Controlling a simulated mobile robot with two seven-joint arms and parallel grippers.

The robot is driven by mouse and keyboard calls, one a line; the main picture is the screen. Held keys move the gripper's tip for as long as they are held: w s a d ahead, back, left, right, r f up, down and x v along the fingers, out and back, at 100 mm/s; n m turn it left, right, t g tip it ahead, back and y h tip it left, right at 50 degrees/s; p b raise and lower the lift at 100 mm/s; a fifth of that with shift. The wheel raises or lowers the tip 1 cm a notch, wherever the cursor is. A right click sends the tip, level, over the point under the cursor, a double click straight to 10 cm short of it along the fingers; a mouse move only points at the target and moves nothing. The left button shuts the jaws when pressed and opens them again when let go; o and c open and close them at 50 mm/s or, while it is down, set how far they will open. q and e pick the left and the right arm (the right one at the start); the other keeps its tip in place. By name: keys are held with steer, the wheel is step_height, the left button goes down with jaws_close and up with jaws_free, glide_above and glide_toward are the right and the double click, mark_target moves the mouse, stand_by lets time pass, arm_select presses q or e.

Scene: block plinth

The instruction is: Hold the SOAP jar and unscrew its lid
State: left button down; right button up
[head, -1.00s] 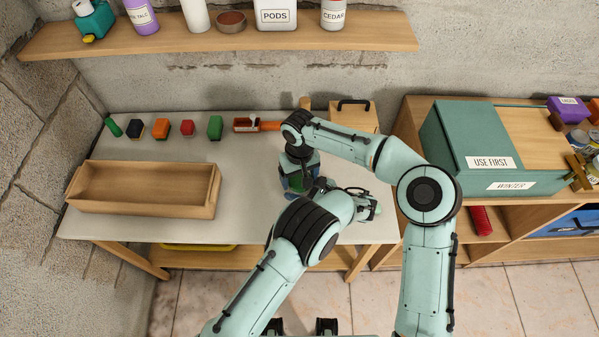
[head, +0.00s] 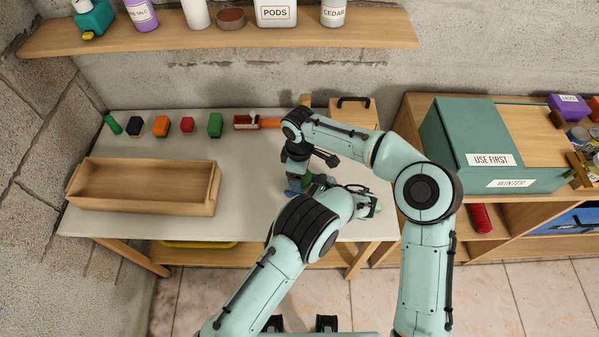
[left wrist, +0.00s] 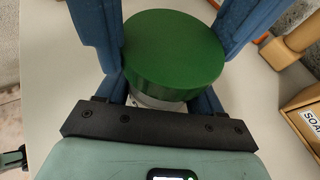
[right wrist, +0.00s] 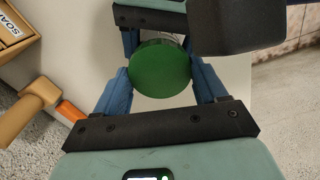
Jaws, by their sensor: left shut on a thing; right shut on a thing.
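My left gripper (head: 316,186) is shut on the jar from the side, low over the table. My right gripper (head: 298,180) points down from above and is shut on the lid, which also shows between its blue fingers in the right wrist view (right wrist: 160,69). In the head view the arms and grippers largely hide the jar. I cannot tell whether there is a gap between lid and body. The jar's label is not seen.
A wooden box with a partly visible "SOA" label (right wrist: 14,28) stands near the grippers. An empty wooden tray (head: 140,208) is on the table's left. Several coloured blocks line the table's back (head: 161,126). A shelf (head: 340,35) hangs above; a teal bin (head: 455,148) stands right.

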steer(key=shift+n, duration=1.2)
steer(key=o, duration=1.2)
steer(key=shift+c, duration=0.2)
steer(key=shift+r, duration=0.1)
